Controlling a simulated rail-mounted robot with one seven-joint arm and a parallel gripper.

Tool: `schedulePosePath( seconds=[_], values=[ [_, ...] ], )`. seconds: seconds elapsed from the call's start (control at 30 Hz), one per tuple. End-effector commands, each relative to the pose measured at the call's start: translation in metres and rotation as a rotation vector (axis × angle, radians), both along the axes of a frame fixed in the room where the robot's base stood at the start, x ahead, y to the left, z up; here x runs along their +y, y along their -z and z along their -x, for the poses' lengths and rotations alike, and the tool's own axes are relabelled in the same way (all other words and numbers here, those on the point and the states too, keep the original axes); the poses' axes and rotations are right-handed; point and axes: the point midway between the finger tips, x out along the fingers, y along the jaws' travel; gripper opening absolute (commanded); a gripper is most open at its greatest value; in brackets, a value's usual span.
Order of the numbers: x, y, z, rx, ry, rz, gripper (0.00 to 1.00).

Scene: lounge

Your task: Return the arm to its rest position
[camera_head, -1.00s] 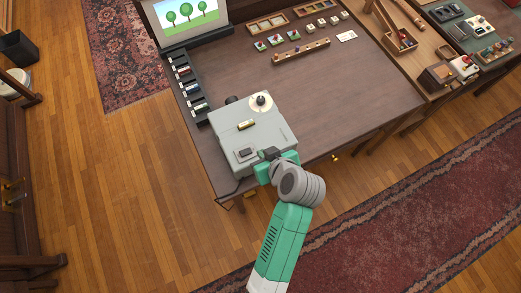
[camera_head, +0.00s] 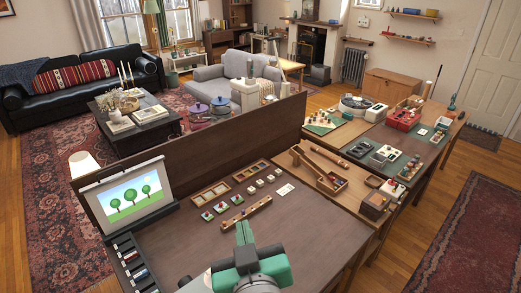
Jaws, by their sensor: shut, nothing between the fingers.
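My gripper (camera_head: 244,234), green and dark grey, shows at the bottom centre, over the near part of the dark wooden table (camera_head: 300,222). It is shut and empty. The grey wrist part of my arm is at the picture's lower edge, and the rest of my arm is out of view. A pale grey box-like device (camera_head: 196,284) shows only in part at the lower edge, left of my gripper and partly hidden by it.
A screen with a tree picture (camera_head: 133,198) and a dark rack of slides (camera_head: 131,262) stand at the table's left. A wooden block strip (camera_head: 246,213) lies beyond my gripper. A tall dark partition (camera_head: 210,140) backs the table. The table's right part is clear.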

Motion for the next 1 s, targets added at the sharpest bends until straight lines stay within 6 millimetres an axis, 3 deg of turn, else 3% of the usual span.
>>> schedulePosePath(
  seconds=[0.03,0.1,0.17,0.2,0.3,0.33,0.4,0.5,0.6,0.7,1.0],
  values=[
    [-0.004,-0.045,0.01,-0.107,0.033,-0.027,0.0],
    [-0.011,-0.106,0.03,-0.258,0.077,-0.076,0.0],
    [-0.016,-0.155,0.054,-0.393,0.106,-0.122,0.0],
    [-0.02,-0.186,0.074,-0.483,0.121,-0.154,0.0],
    [-0.028,-0.255,0.133,-0.711,0.142,-0.239,0.0],
    [-0.028,-0.29,0.135,-0.722,0.143,-0.247,0.0],
    [-0.027,-0.336,0.13,-0.703,0.14,-0.249,0.0],
    [-0.027,-0.38,0.13,-0.697,0.136,-0.254,0.0],
    [-0.026,-0.41,0.129,-0.693,0.133,-0.259,0.0],
    [-0.026,-0.425,0.129,-0.691,0.131,-0.262,0.0],
    [-0.025,-0.425,0.128,-0.688,0.13,-0.263,0.0]
  ],
)
